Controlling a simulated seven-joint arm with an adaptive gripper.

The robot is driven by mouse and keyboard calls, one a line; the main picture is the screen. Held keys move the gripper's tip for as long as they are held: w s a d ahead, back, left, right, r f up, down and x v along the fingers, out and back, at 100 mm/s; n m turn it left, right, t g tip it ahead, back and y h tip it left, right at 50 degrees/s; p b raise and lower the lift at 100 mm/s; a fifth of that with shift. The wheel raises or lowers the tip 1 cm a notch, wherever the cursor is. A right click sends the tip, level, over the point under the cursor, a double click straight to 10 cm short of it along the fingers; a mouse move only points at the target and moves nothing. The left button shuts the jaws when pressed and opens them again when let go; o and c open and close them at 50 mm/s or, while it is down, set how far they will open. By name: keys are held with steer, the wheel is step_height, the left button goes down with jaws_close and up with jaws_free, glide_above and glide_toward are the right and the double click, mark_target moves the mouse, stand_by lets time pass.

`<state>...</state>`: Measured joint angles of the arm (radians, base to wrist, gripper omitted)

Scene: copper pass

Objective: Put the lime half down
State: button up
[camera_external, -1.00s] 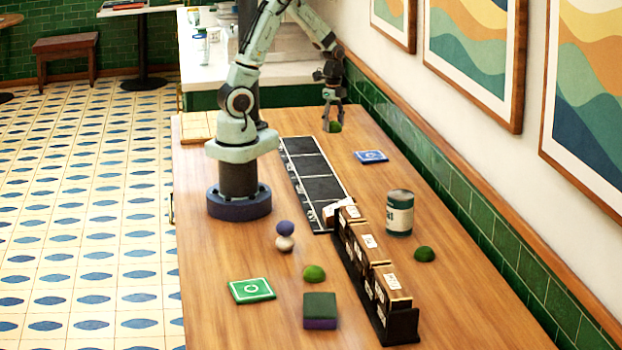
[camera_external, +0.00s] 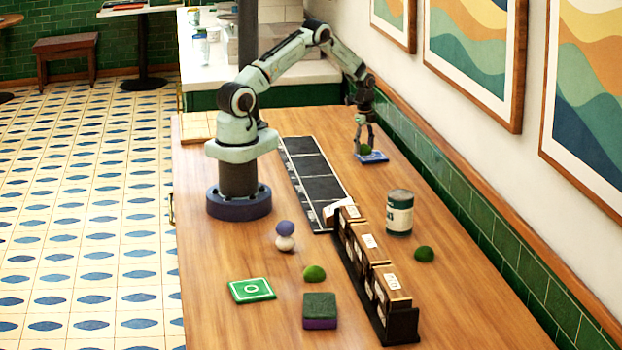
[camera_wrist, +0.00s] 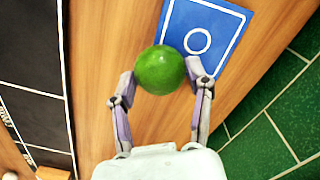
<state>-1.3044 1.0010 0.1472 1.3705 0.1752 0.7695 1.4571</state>
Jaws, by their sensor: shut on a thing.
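A green lime half (camera_external: 364,150) is between the fingertips of my gripper (camera_external: 364,147), which is shut on it. In the wrist view the lime half (camera_wrist: 160,70) shows its round green skin, with a finger of my gripper (camera_wrist: 160,82) on each side. A blue square card with a white ring (camera_external: 374,157) lies on the table. In the wrist view the blue card (camera_wrist: 224,38) is just beyond and right of the lime half, partly overlapped by it. I cannot tell whether the lime half touches anything below.
A black panelled strip (camera_external: 318,187) and a rack of brown boxes (camera_external: 372,262) run along the table. A can (camera_external: 399,212), two other green halves (camera_external: 424,254) (camera_external: 314,274), a sponge (camera_external: 320,310), a green card (camera_external: 251,290) and a stacked purple-and-white item (camera_external: 285,236) stand nearer. A tiled wall borders the right.

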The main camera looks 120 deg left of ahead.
mark_target(364, 144)
steer(key=shift+f, duration=0.8)
steer(key=shift+f, duration=0.15)
steer(key=o, duration=0.7)
step_height(364, 144, up, 12)
steer(key=shift+r, duration=0.2)
